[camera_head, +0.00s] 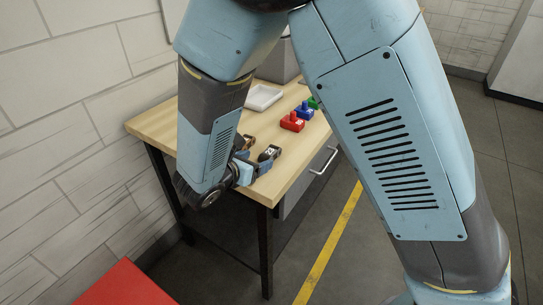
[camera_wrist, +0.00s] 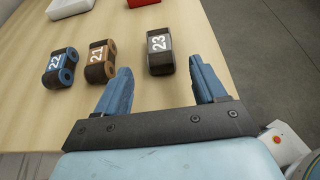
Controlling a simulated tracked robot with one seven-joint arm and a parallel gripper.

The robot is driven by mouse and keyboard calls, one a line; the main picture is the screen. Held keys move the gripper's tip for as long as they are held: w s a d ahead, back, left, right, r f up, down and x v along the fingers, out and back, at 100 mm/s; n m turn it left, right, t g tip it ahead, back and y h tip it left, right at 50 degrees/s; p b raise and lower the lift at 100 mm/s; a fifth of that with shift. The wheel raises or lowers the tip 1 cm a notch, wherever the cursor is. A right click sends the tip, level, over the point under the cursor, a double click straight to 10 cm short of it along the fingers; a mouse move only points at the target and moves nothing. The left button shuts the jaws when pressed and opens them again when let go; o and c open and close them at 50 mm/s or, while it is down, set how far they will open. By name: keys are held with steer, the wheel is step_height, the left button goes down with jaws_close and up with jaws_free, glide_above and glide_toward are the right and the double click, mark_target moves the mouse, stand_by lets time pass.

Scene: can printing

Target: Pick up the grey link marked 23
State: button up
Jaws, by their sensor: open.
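The grey link marked 23 (camera_wrist: 160,51) lies on the wooden table in the wrist view, just beyond my fingertips and between their lines. My gripper (camera_wrist: 158,82) is open and empty, with one blue finger on each side. In the head view the grey link (camera_head: 269,153) shows at the table's near end, close to my gripper (camera_head: 254,166). A brown link marked 21 (camera_wrist: 101,62) lies left of the grey one, close beyond my left finger. A blue link marked 22 (camera_wrist: 60,68) lies farther left. My arm hides part of the table in the head view.
A white tray (camera_head: 263,97) stands farther back on the table (camera_head: 152,122). Red (camera_head: 292,122) and blue (camera_head: 304,110) blocks and a green one (camera_head: 313,102) sit along the right side. The table's right edge (camera_wrist: 222,62) is close to my right finger.

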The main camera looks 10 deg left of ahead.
mark_target(264, 157)
steer(key=shift+x, duration=3.05)
steer(key=shift+c, duration=0.2)
steer(key=c, duration=1)
steer(key=shift+c, duration=0.2)
